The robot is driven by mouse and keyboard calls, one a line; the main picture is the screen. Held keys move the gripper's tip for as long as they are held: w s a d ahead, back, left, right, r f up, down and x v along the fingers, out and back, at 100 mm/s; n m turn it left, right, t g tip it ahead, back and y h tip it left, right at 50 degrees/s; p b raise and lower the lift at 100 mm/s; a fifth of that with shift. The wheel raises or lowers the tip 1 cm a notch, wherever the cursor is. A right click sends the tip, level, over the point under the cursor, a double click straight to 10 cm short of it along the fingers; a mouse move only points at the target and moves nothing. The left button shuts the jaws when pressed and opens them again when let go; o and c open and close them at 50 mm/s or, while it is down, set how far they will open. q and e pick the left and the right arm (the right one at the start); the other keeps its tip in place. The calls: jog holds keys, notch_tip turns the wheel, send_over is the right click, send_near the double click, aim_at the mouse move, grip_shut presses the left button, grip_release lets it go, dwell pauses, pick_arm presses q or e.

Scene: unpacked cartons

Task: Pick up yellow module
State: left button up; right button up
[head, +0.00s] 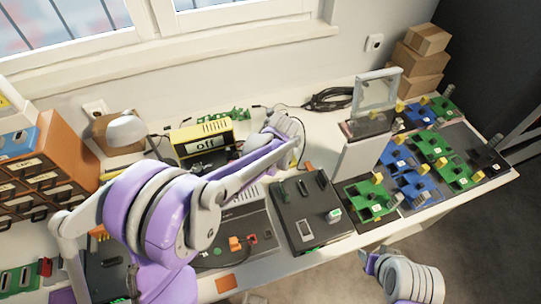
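A yellow box-shaped device (202,138) with a display reading "off" stands at the back of the table, left of centre. Small yellow parts (378,178) sit on the green and blue boards at the right. I cannot tell which of these is the yellow module. My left arm reaches across the table from the left, and its wrist end is right of the yellow device. The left fingers are hidden behind the wrist. My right gripper (370,262) is at the bottom right, off the table's front edge and apart from the boards. Its opening is not clear.
Green boards (371,200) and blue boards (413,187) lie on dark trays at the right. A white upright frame (366,145) stands beside them. A dark box (308,212) lies at front centre. Orange drawers (40,165) stand left; cartons (420,62) are stacked back right.

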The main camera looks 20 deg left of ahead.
pick_arm(q)
jog(key=shift+c, duration=0.3)
grip_shut()
dwell(1.1)
